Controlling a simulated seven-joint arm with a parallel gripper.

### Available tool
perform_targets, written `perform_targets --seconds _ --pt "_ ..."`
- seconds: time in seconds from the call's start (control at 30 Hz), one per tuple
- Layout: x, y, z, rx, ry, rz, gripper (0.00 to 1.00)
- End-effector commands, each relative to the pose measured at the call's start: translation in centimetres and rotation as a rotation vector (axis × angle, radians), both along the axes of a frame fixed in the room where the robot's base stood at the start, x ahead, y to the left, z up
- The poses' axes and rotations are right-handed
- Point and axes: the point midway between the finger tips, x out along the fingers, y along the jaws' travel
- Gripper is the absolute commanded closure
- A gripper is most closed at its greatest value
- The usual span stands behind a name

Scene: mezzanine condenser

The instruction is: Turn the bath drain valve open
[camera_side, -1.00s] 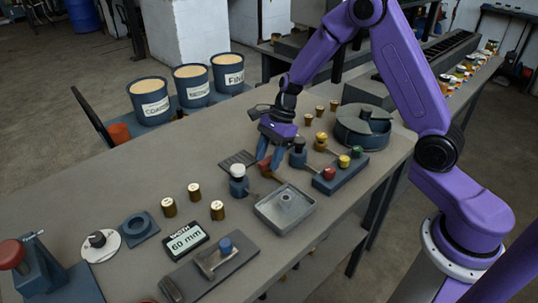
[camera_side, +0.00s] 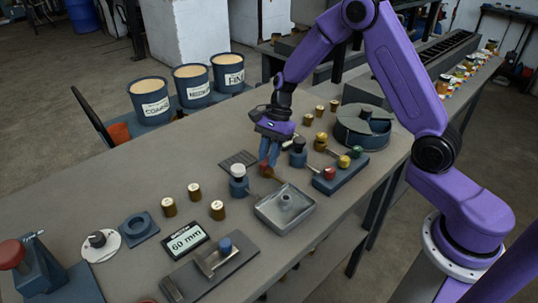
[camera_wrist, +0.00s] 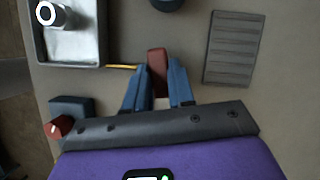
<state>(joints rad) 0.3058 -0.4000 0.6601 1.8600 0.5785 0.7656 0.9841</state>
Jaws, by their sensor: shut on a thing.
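The bath looks like the shallow metal tray (camera_side: 264,217) right of centre in the side view; it also shows at upper left in the wrist view (camera_wrist: 92,60). A thin yellow rod (camera_wrist: 122,67) runs from its edge toward a red handle (camera_wrist: 157,70), which I take for the drain valve. My gripper (camera_wrist: 157,88) is shut on this handle, with one blue finger on each side. In the side view my gripper (camera_side: 268,164) points down just behind the tray, and the handle (camera_side: 266,172) is mostly hidden by the fingers.
A white-topped post (camera_side: 238,180) stands left of my gripper. A slatted plate (camera_side: 237,160) lies beyond it. A block with coloured knobs (camera_side: 340,175) and a dark-topped post (camera_side: 298,152) stand close on the right. Brass weights (camera_side: 168,206) stand at left.

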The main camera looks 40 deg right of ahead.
Motion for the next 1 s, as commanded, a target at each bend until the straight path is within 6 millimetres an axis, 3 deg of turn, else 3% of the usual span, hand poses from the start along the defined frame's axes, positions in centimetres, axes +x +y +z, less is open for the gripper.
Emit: perform_targets --seconds 1.0 --pt "0.46 0.43 0.09 0.001 0.0 0.962 1.0"
